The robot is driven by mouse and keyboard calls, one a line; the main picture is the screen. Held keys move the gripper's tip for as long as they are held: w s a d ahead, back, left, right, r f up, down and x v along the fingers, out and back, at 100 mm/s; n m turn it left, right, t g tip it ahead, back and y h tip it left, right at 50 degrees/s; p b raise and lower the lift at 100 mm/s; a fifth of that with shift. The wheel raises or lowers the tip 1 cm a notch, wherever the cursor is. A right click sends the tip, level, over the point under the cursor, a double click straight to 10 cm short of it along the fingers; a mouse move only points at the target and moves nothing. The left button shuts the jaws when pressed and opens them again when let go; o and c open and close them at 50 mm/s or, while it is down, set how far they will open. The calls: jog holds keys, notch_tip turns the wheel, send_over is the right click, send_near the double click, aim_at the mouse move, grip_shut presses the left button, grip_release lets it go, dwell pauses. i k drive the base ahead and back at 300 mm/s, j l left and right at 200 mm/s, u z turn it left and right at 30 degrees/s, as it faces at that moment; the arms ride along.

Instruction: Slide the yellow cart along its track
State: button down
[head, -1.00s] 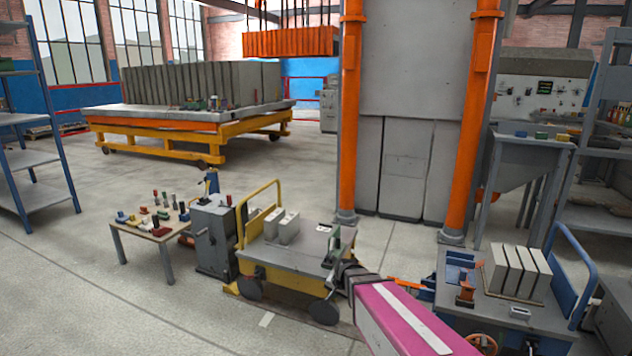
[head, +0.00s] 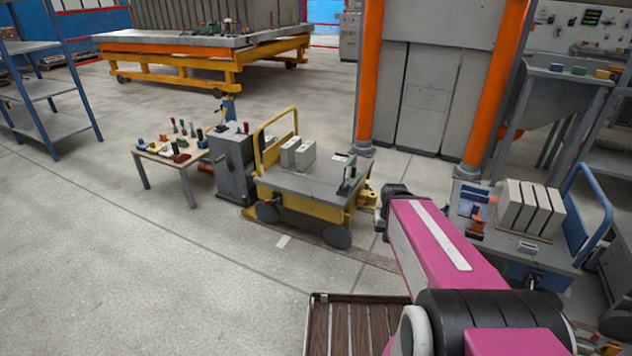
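The yellow cart (head: 310,184) stands in the middle of the head view, with a grey top, a yellow push handle at its left and dark wheels. Two pale blocks (head: 298,153) and a small green part (head: 348,178) sit on its top.
A grey machine box (head: 232,165) stands close at the cart's left end, beside a small table (head: 172,157) with several coloured parts. A blue-handled trolley (head: 510,245) with pale slabs is at the right. A slatted wooden platform (head: 345,325) lies at the front. The left floor is clear.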

aim_at(313, 192)
jog(key=i+j, duration=0.15)
jog(key=i, duration=0.3)
jog(key=i+j, duration=0.15)
jog(key=i, duration=0.25)
